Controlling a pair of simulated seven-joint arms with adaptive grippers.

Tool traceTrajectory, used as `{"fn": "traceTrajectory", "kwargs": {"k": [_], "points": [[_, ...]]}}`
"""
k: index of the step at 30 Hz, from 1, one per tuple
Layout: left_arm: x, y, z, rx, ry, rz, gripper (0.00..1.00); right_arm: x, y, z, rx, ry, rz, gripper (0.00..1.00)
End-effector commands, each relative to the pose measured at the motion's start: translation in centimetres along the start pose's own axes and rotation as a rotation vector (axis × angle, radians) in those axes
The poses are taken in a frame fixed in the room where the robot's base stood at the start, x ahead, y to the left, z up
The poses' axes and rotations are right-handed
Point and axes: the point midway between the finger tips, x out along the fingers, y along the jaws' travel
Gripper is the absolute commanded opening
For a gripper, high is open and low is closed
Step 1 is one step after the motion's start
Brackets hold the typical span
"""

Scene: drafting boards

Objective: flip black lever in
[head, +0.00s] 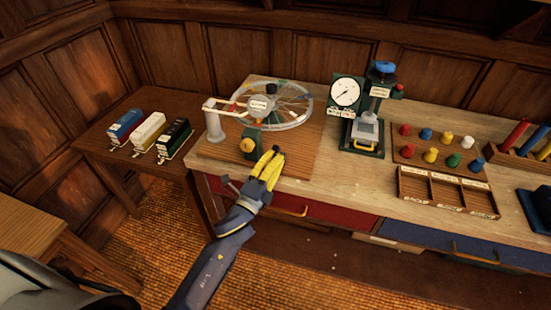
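A wheel device (290,112) with a clear rim, spokes and a white arm stands on a wooden board (222,148) at the left end of the workbench. A black knob-like part (271,90) rises near the wheel's hub; I cannot tell if it is the black lever. A dark green block with an orange round part (248,146) sits in front of the wheel. My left gripper (274,151) has yellow fingers lying close together, with nothing visible between them. It is over the board's front edge, just right of the green block; contact is unclear. My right gripper is not in view.
A dial gauge (345,92) and a blue-topped press (380,100) stand right of the wheel. Further right are a board of coloured pegs (436,150) and a divided wooden tray (447,192). Blue, white and black model wagons (150,130) stand on the left side table.

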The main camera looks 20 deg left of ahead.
Motion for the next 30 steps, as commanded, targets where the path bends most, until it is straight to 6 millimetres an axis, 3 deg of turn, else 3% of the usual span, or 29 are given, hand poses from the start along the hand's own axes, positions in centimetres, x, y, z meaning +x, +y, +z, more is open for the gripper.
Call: {"fn": "traceTrajectory", "kwargs": {"k": [30], "points": [[0.87, -0.50, 0.16, 0.001, 0.000, -0.001, 0.00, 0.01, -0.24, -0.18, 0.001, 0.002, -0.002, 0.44]]}}
